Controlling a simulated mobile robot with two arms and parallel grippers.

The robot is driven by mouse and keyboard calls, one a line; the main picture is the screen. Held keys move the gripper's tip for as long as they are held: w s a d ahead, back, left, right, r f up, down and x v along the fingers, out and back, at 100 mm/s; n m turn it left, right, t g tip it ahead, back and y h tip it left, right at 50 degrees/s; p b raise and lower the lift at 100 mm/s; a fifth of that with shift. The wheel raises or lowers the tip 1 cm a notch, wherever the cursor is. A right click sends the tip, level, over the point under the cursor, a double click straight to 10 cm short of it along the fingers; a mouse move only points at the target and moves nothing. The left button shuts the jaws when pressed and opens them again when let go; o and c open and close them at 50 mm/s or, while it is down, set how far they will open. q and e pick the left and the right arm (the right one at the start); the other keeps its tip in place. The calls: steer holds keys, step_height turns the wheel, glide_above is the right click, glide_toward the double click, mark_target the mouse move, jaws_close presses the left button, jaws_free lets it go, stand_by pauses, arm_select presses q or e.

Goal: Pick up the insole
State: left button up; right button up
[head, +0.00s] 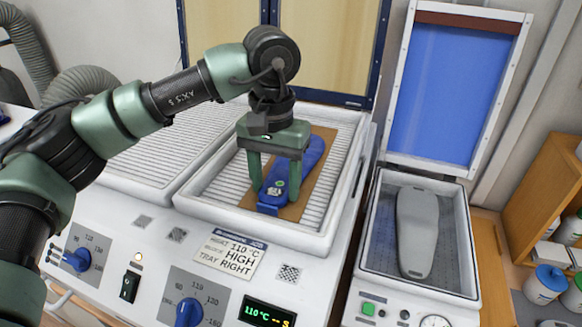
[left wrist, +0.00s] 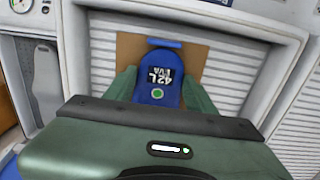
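The insole is a blue sole (head: 310,157) lying on a brown board (head: 318,172) in the right-hand ribbed tray (head: 335,185) of the white heater. In the left wrist view the insole (left wrist: 157,92) shows a dark "42L EVA" label, a green dot and a blue tab at its far end. My left gripper (head: 275,190) points down over the insole, one finger on each side of it. It looks open, with the fingers close to the insole's edges; contact is hard to judge. The gripper hides part of the insole. My right gripper is not in view.
A second ribbed tray (head: 150,150) lies to the left. At right stands a press with a grey sole-shaped form (head: 415,232) and a raised blue-sheeted lid (head: 445,95). A raised cream panel (head: 330,45) stands behind the heater. A wooden shelf (head: 545,175) holds jars.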

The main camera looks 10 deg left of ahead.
arm_select(q)
steer(key=shift+c, duration=1)
steer(key=shift+r, duration=0.1)
steer(key=shift+r+b, duration=0.3)
steer(key=shift+r, duration=0.25)
step_height(320, 180, up, 19)
steer(key=shift+f, duration=0.15)
